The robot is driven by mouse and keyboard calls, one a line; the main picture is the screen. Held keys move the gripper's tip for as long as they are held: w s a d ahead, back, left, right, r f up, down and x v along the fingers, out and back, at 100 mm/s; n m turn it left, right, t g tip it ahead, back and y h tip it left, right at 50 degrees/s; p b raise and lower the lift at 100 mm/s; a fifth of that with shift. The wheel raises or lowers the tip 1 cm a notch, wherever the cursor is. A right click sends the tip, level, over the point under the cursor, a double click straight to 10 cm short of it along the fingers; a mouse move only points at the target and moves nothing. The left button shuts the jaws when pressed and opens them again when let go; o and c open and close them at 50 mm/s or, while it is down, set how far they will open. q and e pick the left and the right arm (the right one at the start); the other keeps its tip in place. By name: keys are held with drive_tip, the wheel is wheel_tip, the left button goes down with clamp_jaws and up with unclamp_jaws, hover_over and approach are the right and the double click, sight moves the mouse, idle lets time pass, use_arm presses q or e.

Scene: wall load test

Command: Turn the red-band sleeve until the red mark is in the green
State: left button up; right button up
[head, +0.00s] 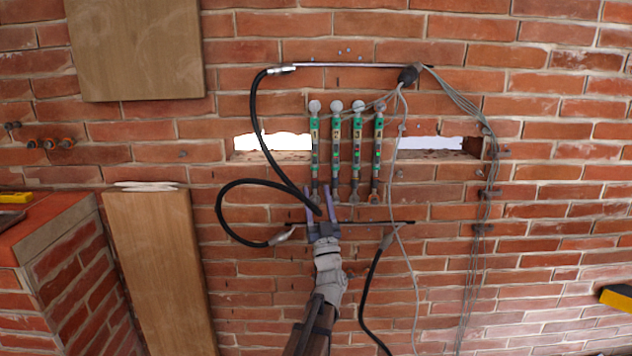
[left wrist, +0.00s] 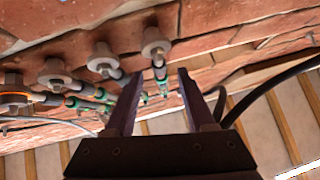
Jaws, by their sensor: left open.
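Several slim upright rods with green sleeves hang in a row on the brick wall: the leftmost (head: 315,150), the second (head: 336,148), the third (head: 357,148) and the rightmost (head: 378,148). Each has a grey round head on top. Small coloured bands show on them, but I cannot tell which is the red-band sleeve, or where its red mark stands. My left gripper (head: 319,191) is open at the lower end of the leftmost rod. In the left wrist view the leftmost rod (left wrist: 160,72) shows between the fingertips (left wrist: 160,78); contact is unclear. My right gripper is out of view.
Black hoses (head: 257,120) loop left of the rods, close to my left gripper. Thin grey cables (head: 489,170) hang at the right. Bright slots (head: 430,143) open in the wall behind the rods. A wooden board (head: 160,270) and brick pier (head: 70,270) stand lower left.

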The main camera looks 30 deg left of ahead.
sight(315, 182)
use_arm(q)
drive_tip(key=shift+p+x, duration=0.45)
drive_tip(key=shift+x, duration=0.75)
clamp_jaws()
